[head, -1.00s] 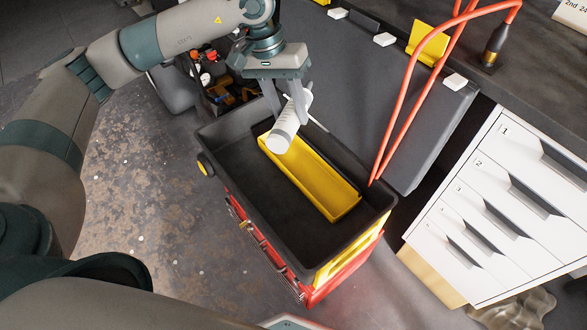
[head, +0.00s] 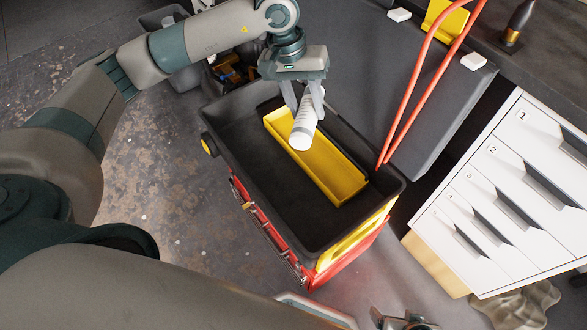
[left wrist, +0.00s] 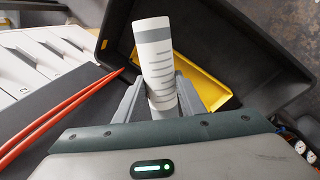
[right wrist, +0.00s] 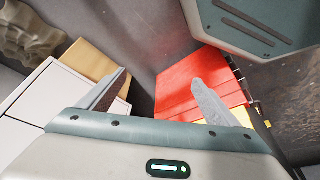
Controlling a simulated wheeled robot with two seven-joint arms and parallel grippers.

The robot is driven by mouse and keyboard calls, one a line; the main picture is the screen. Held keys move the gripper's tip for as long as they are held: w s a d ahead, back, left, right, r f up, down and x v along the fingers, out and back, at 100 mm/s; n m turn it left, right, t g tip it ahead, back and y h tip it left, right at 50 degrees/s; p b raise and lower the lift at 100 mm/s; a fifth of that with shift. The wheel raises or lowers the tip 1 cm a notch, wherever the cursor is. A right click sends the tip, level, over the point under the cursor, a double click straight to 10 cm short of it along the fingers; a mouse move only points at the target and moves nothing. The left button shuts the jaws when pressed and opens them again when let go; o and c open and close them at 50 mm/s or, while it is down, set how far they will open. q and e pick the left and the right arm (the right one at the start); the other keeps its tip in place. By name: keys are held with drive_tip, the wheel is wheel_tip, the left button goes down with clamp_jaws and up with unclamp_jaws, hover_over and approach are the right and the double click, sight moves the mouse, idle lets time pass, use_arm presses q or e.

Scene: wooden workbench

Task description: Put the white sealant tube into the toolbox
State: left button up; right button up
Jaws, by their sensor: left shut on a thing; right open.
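The white sealant tube (head: 304,128) is held in my left gripper (head: 308,100), which is shut on it. The toolbox (head: 265,195) is open, with a black interior and a red lower body. Whether the tube touches the tray cannot be told. My right gripper (right wrist: 155,95) is open and empty, near the red toolbox side (right wrist: 200,80).
A white drawer cabinet (head: 500,190) stands to the right. A dark workbench (head: 480,30) is at the back. A bin of items (head: 228,70) lies behind the toolbox.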

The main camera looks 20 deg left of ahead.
use_arm(q)
drive_tip(key=d+f+n+b, duration=0.2)
drive_tip(key=f, duration=0.6)
drive_tip(key=s+d+f+n+t+b, duration=0.1)
drive_tip(key=d+f+n+b, duration=0.1)
drive_tip(key=f, duration=0.6)
drive_tip(key=shift+f+n+b, duration=0.4)
drive_tip(key=shift+n+b, duration=0.15)
drive_tip(key=shift+n, duration=0.25)
use_arm(e)
drive_tip(key=w+a+r+t+y, duration=0.2)
drive_tip(key=a+r+t, duration=0.1)
drive_tip(key=a+r, duration=0.2)
drive_tip(key=shift+r, duration=0.75)
use_arm(q)
hover_over(284, 172)
drive_tip(key=f, duration=0.4)
drive_tip(key=s+f, duration=0.1)
drive_tip(key=f, duration=0.1)
drive_tip(key=shift+f, duration=0.2)
drive_tip(key=shift+w+a+f, duration=0.15)
drive_tip(key=shift+a+f, duration=0.15)
drive_tip(key=shift+a, duration=0.2)
use_arm(e)
drive_tip(key=shift+w+a, duration=0.15)
drive_tip(key=shift+a, duration=0.05)
